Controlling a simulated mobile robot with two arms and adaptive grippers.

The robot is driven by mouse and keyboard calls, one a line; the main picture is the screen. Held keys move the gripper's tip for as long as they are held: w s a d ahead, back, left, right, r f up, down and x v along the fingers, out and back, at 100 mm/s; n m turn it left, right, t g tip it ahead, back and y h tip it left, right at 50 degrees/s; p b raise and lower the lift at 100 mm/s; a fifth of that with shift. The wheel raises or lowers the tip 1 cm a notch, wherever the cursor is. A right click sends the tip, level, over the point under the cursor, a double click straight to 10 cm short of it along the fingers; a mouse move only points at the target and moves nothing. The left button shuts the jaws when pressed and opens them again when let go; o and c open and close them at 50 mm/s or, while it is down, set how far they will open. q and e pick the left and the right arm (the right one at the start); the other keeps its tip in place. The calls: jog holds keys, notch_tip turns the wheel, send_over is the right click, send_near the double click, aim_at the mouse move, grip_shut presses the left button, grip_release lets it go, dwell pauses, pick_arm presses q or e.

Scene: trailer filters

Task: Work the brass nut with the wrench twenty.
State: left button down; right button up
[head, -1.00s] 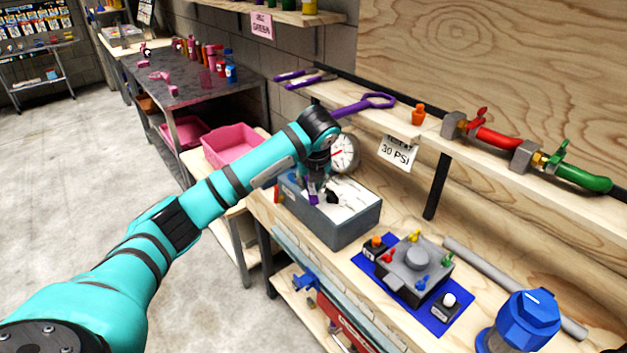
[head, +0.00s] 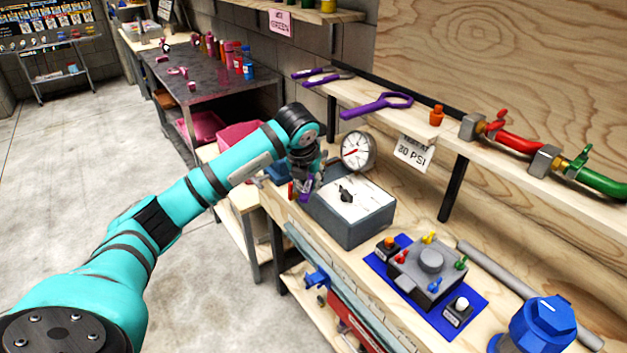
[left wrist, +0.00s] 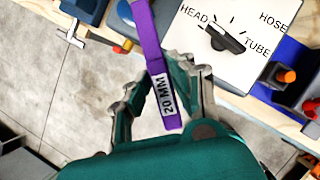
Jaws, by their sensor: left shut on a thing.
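My left gripper (head: 307,178) is shut on a purple wrench (left wrist: 150,45), at the left edge of a grey box on the bench. In the left wrist view the wrench stands between the fingers (left wrist: 160,82), and its white label reads "20 MM". Its upper end runs out of that picture; in the head view only a bit of purple (head: 305,190) shows under the gripper. Brass-coloured fittings (head: 493,127) sit by the red and green valves on the shelf; I cannot tell whether one is the brass nut. My right gripper is not in view.
The grey box (head: 365,230) has a white top with a black dial (left wrist: 222,38) marked HEAD, HOSE and TUBE. A gauge (head: 357,150) stands behind it. A blue mat (head: 470,305) with a grey block and a blue housing (head: 540,325) lie to the right. More purple tools (head: 378,105) are on the shelf.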

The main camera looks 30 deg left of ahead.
pick_arm(q)
jog(key=a+m+h+b, duration=0.1)
jog(key=a+m+h, duration=0.1)
jog(key=a+m, duration=0.3)
jog(key=shift+s+a+b, duration=0.35)
jog(key=shift+s+a, duration=0.05)
jog(key=shift+a, duration=0.1)
dwell(0.6)
jog(key=shift+f, duration=0.1)
jog(key=shift+d, duration=0.4)
dwell(0.6)
jog(key=shift+s+a+f+b, duration=0.15)
jog(key=shift+s+b, duration=0.5)
jog(key=shift+s, duration=0.85)
jog(key=shift+s+a+f+b, duration=0.1)
jog(key=shift+s+a+b, duration=0.15)
jog(key=shift+s+b, duration=0.8)
jog(key=shift+s+p, duration=0.35)
jog(key=shift+p, duration=0.1)
